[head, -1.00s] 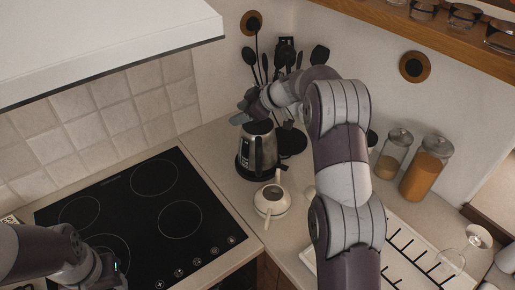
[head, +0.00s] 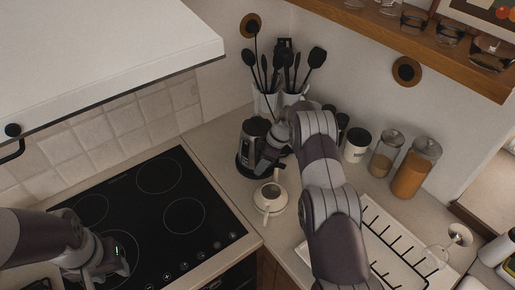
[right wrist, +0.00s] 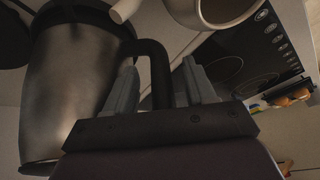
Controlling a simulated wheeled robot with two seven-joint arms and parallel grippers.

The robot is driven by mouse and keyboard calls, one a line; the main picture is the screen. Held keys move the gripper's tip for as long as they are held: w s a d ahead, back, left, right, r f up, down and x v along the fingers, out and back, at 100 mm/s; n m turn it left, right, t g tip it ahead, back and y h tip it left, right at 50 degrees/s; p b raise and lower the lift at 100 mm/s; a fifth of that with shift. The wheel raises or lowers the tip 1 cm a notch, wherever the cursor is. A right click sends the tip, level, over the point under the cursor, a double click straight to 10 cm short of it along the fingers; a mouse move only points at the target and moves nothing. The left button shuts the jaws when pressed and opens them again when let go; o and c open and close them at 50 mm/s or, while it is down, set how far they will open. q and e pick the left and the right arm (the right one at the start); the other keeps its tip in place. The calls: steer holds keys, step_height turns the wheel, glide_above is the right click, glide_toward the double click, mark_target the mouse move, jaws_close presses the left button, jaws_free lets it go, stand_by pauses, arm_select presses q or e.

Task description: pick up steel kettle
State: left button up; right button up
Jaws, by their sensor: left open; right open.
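The steel kettle (head: 250,150) stands upright on the counter in the corner, right of the black cooktop. My right gripper (head: 264,163) is low at the kettle's near right side in the head view, hiding part of it. In the right wrist view the kettle's steel body (right wrist: 75,85) fills the left side. Its black handle (right wrist: 160,72) runs between the two open fingers of the right gripper (right wrist: 158,64), which do not appear to close on it. My left gripper (head: 112,262) is open over the cooktop's near edge, away from the kettle; its fingers are hard to make out.
A white teapot (head: 270,200) sits just in front of the kettle, close to my right gripper, and shows in the wrist view (right wrist: 222,10). Utensil holders (head: 268,104) stand behind. The cooktop (head: 150,215) is clear.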

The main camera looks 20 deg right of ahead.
steer(key=shift+w+a+f, duration=0.1)
steer(key=shift+a+f, duration=0.05)
steer(key=shift+f, duration=0.2)
jaws_close()
stand_by(1.1)
steer(key=shift+w+r, duration=0.1)
steer(key=shift+r, duration=0.15)
